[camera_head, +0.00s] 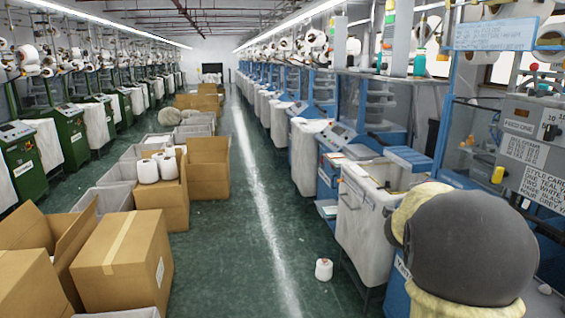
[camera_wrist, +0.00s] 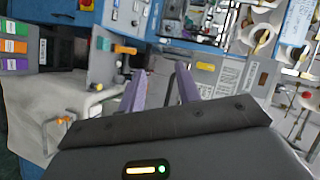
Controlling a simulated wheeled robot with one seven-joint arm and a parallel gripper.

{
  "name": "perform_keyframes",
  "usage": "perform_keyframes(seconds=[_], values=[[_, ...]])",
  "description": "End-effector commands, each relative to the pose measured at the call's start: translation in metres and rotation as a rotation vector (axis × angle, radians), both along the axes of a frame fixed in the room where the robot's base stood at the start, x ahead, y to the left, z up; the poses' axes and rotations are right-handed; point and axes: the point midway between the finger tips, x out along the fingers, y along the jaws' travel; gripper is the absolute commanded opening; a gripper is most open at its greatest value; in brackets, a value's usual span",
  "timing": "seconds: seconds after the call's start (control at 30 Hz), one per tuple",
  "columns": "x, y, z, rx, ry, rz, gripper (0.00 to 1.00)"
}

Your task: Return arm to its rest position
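My arm shows at the lower right of the head view as a large dark grey rounded joint with cream covering, in front of the blue knitting machines. My gripper is hidden in the head view. In the wrist view, my gripper (camera_wrist: 161,70) has two purple-grey fingers standing apart, with nothing between them. Beyond the fingers is a grey and blue machine front with an orange knob (camera_wrist: 124,49) and a yellow knob (camera_wrist: 205,67). How far the fingertips are from the machine is hard to tell.
A white cone (camera_head: 324,269) sits on the floor. Cardboard boxes (camera_head: 125,262) line the left side. The green aisle floor (camera_head: 235,270) is mostly clear.

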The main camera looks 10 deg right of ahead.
Motion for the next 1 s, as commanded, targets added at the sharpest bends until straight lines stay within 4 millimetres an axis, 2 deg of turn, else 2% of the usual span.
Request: perform_keyframes(seconds=[0.03, 0.13, 0.27, 0.37, 0.5, 0.63, 0.7, 0.8, 0.9, 1.0], values=[[0.010, 0.028, -0.012, -0.006, 0.082, 0.130, 0.33], [0.020, 0.083, -0.038, -0.033, 0.251, 0.384, 0.33], [0.014, 0.154, -0.076, -0.077, 0.471, 0.698, 0.33], [-0.007, 0.204, -0.106, -0.119, 0.642, 0.929, 0.33], [-0.055, 0.263, -0.146, -0.192, 0.891, 1.242, 0.33], [-0.115, 0.301, -0.178, -0.275, 1.135, 1.520, 0.33], [-0.146, 0.312, -0.191, -0.316, 1.253, 1.643, 0.33], [-0.177, 0.317, -0.201, -0.360, 1.371, 1.756, 0.33], [-0.189, 0.319, -0.205, -0.378, 1.421, 1.800, 0.33], [-0.190, 0.319, -0.205, -0.380, 1.424, 1.803, 0.33]])
